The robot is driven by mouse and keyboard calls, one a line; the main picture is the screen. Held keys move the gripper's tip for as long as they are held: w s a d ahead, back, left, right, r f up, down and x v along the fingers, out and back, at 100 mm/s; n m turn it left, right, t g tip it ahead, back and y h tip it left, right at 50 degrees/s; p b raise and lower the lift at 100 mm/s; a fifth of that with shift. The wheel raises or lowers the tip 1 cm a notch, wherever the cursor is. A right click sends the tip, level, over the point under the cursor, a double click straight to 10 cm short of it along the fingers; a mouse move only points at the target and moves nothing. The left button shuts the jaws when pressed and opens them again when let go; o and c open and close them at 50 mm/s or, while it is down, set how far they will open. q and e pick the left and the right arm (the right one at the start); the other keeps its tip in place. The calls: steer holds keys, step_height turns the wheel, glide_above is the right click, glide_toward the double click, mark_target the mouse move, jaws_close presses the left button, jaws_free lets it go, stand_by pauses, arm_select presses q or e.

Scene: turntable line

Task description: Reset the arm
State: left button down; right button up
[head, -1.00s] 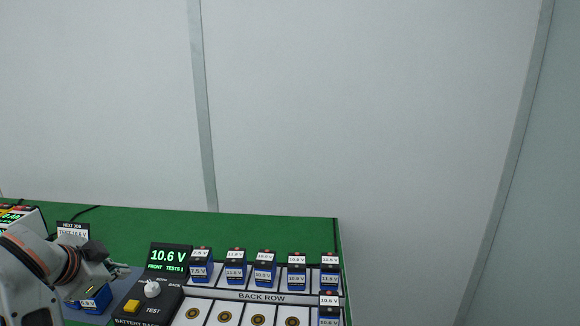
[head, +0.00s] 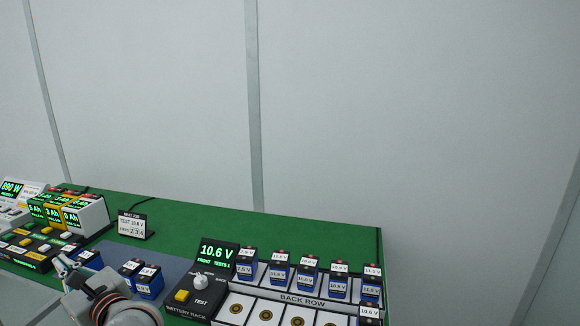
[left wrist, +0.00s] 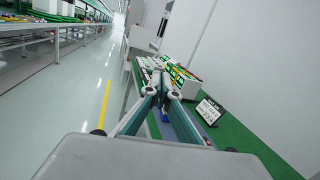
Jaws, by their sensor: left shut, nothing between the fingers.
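My left gripper (head: 62,264) is at the lower left in the head view, above the near edge of the green table (head: 180,212). It is shut and empty. In the left wrist view the gripper (left wrist: 163,78) has its fingertips together, pointing along the table toward the units with green displays. Blue batteries (head: 150,284) stand on a grey mat just right of the gripper. My right gripper is in neither view.
A battery rack (head: 195,310) reading 10.6 V has a yellow TEST button (head: 182,296) and a white knob (head: 201,282). Several blue batteries stand in its back row (head: 300,300). A job card (head: 132,225) stands behind the mat. Display units (head: 85,212) stand at the left.

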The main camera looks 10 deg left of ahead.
arm_select(q)
steer(key=w+d+f+m+t+h, duration=0.15)
steer(key=d+m+t+h, duration=0.25)
steer(key=d+m+t, duration=0.75)
steer(key=w+d+m+t+h, duration=0.2)
steer(key=d+m+t+h, duration=0.3)
steer(key=m, duration=1.1)
steer(key=d+f+m+g+h, duration=0.1)
steer(key=d+f+m+h, duration=0.7)
steer(key=m, duration=0.3)
steer(key=s+d+f+m+g+h, duration=0.2)
steer(key=d+f+m+g, duration=0.1)
steer(key=d+f+m, duration=0.3)
steer(key=s+d+f+m+g+h, duration=0.2)
steer(key=s+d+f+m, duration=0.15)
steer(key=f, duration=0.45)
steer(key=s+d+f+m+g, duration=0.1)
steer(key=s+f+m+g, duration=0.2)
steer(key=f, duration=0.5)
steer(key=s+f+m+g, duration=0.3)
steer(key=s+f+m, duration=0.1)
steer(key=s+f, duration=0.3)
steer(key=shift+s+d+f+m+g+p, duration=0.35)
steer(key=shift+s+m, duration=0.05)
steer(key=shift+s, duration=0.3)
